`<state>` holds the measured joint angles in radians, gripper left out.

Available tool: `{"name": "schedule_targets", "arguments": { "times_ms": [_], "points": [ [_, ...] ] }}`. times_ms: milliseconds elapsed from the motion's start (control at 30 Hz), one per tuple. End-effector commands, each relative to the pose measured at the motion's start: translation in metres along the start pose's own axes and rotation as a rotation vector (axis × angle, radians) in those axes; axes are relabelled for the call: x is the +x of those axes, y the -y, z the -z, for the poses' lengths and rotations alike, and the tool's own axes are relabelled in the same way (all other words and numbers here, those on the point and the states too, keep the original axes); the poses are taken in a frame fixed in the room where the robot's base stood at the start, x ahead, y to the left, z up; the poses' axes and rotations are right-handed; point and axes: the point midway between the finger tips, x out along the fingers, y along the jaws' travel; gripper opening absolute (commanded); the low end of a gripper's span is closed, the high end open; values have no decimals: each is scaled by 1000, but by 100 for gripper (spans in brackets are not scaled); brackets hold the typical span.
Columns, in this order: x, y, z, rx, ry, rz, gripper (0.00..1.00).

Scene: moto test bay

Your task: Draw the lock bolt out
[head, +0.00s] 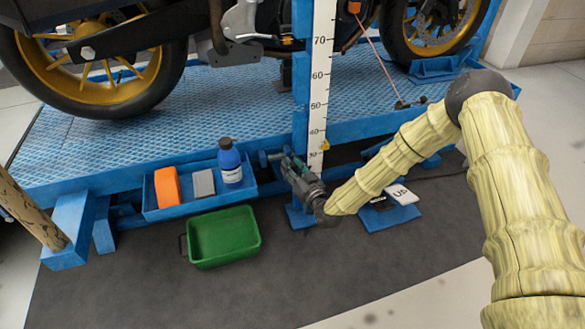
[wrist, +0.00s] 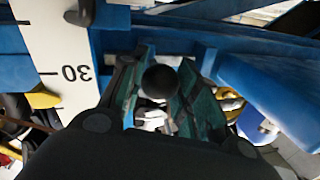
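My gripper (head: 289,165) is at the front edge of the blue lift, just left of the white height scale. In the wrist view, the round black knob of the lock bolt (wrist: 160,81) sits between my teal finger pads. The pads flank it closely on both sides and look shut on it; the exact contact is hard to see. In the head view, a short dark pin shows just left of my fingers at the lift edge, and the knob is hidden there by my gripper.
The white height scale (head: 319,90) stands upright close beside my gripper. A blue tray (head: 180,211) with an orange block (head: 165,186), a grey block (head: 203,183) and a blue bottle (head: 230,165) lies to the left. A green bin (head: 222,238) stands below on the floor.

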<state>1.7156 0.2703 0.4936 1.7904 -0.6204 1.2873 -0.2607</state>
Motion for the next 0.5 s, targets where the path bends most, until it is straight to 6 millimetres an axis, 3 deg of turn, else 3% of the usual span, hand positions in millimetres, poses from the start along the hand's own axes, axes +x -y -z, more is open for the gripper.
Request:
{"name": "schedule_targets", "arguments": {
  "times_ms": [233,500],
  "points": [
    [1,5,0,0,1,1,0],
    [7,38,-5,0,1,4,0]
  ]
}}
